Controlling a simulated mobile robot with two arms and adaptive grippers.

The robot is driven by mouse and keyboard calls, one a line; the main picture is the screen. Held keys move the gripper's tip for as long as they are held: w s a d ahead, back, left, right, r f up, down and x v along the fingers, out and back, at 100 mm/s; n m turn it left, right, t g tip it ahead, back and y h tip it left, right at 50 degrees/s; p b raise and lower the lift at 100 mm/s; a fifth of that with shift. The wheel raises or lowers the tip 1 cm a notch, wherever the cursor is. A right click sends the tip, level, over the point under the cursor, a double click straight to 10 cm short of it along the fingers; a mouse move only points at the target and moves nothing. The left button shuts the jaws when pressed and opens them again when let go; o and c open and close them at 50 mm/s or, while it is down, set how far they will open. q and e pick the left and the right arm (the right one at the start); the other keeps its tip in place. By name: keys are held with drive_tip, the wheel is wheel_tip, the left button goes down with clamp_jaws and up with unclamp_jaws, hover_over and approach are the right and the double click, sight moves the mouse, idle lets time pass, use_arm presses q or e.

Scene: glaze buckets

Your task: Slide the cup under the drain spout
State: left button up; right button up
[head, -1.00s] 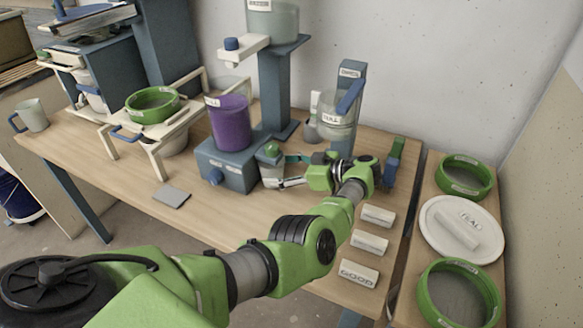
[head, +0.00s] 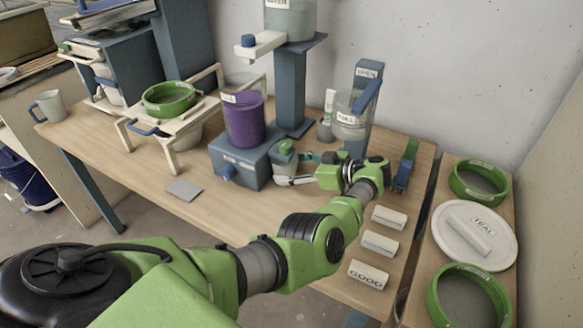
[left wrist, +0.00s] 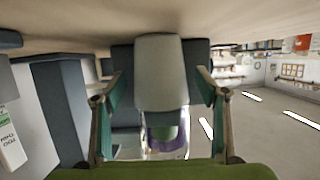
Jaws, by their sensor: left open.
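A small pale cup (head: 283,168) stands on the table against the right side of the blue-grey box (head: 243,162), below a green fitting (head: 285,146). The fitting may be the drain spout; I cannot tell for sure. A purple bucket (head: 244,120) sits on the box. My left gripper (head: 297,170) is open, low over the table, its fingers reaching in from the right around the cup. In the left wrist view, which is upside down, the cup (left wrist: 158,75) fills the space between the spread fingers, with no clear contact. My right gripper is not in view.
A clear bucket (head: 351,115) hangs on a stand behind my left arm. A green-and-blue item (head: 406,165) stands right of my gripper. Several white blocks (head: 380,244) lie near the right edge. A flat grey plate (head: 185,189) lies in front left, with bare wood around it.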

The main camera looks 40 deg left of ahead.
use_arm(q)
drive_tip(key=v, duration=0.7)
drive_tip(key=shift+d, duration=0.2)
drive_tip(key=shift+o, duration=0.2)
